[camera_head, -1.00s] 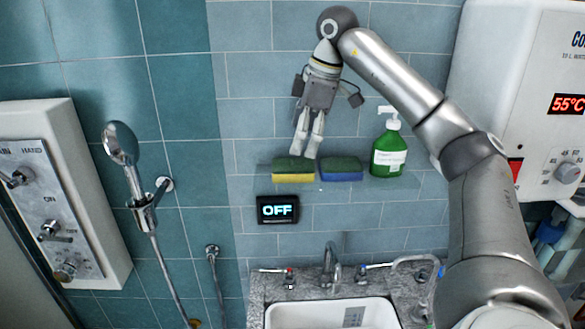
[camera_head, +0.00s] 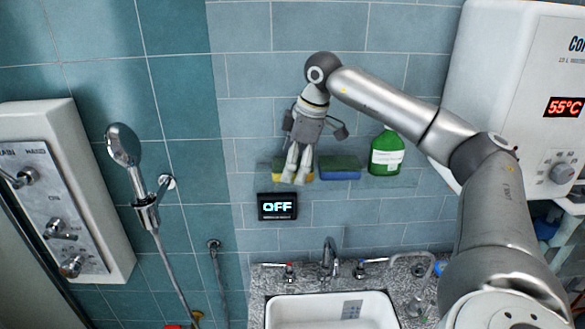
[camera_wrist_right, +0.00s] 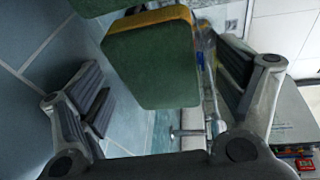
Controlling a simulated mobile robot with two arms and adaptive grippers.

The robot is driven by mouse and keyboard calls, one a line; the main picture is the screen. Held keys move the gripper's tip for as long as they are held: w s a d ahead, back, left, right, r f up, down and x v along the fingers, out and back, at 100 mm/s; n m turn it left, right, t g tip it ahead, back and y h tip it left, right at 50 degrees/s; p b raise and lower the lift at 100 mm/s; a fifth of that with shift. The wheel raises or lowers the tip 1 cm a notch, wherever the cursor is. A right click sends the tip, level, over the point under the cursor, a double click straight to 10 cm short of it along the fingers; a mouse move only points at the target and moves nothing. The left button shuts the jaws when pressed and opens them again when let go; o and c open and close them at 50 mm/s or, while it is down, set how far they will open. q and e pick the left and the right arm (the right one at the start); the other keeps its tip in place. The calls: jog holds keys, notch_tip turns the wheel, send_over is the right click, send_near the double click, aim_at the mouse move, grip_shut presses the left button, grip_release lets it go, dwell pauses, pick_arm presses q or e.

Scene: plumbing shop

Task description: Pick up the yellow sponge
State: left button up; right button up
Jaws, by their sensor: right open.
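The yellow sponge (camera_head: 276,174), with a dark green top, lies at the left end of the wall shelf, mostly hidden behind my right gripper (camera_head: 296,178) in the head view. In the right wrist view its green face and yellow edge (camera_wrist_right: 153,65) show between the spread fingers of my right gripper (camera_wrist_right: 165,88). The gripper is open, and I cannot tell whether either finger touches the sponge. My left gripper is not in view.
A blue sponge (camera_head: 340,172) with a green top lies just right of the yellow one. A green soap bottle (camera_head: 386,155) stands further right. Below are a black OFF display (camera_head: 277,206), a tap (camera_head: 330,258) and a sink (camera_head: 330,297).

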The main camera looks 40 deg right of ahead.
jog(key=shift+f, duration=0.25)
dwell(0.4)
jog(key=shift+s+a, duration=0.1)
jog(key=shift+s, duration=0.05)
jog(key=c, duration=0.8)
